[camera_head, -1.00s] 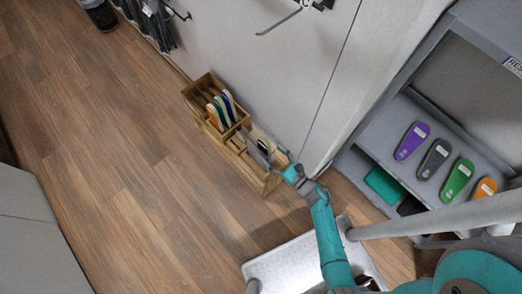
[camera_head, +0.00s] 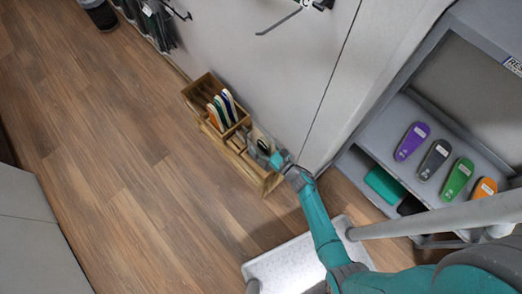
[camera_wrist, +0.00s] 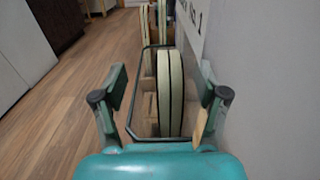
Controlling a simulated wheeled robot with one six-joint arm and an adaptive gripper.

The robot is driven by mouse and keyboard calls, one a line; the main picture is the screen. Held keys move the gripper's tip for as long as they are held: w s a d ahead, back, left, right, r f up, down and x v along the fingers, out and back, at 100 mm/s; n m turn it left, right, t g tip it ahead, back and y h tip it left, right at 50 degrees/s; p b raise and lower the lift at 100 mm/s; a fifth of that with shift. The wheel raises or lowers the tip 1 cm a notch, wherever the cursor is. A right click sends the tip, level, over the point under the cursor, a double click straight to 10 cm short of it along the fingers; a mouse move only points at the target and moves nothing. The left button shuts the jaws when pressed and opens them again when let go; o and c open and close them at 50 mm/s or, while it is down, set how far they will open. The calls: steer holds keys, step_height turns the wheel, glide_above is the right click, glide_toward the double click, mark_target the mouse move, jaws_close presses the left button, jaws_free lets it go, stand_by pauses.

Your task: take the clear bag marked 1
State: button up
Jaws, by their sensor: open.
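In the wrist view, a dark-rimmed, see-through shape (camera_wrist: 136,119) stands around upright cream pieces (camera_wrist: 176,92) with dark edges. It may be the clear bag, but no mark 1 can be read on it. My gripper (camera_wrist: 163,88) is open, with one finger on each side of this shape and the cream pieces. In the head view, my gripper (camera_head: 273,157) is at the near-right part of a wooden rack (camera_head: 236,153), where a small dark loop (camera_head: 263,146) shows beside it. The gripper hides part of the rack there.
Orange, green, white and blue upright pieces (camera_head: 222,108) stand farther along the rack. The wall (camera_head: 290,75) runs close beside it. Dark hanging items (camera_head: 158,25) are at the top. A shelf (camera_head: 390,150) holds several coloured insoles at right. Open floor (camera_head: 130,160) lies left.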

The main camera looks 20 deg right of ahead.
jaws_close()
steer(key=shift+r, duration=0.1)
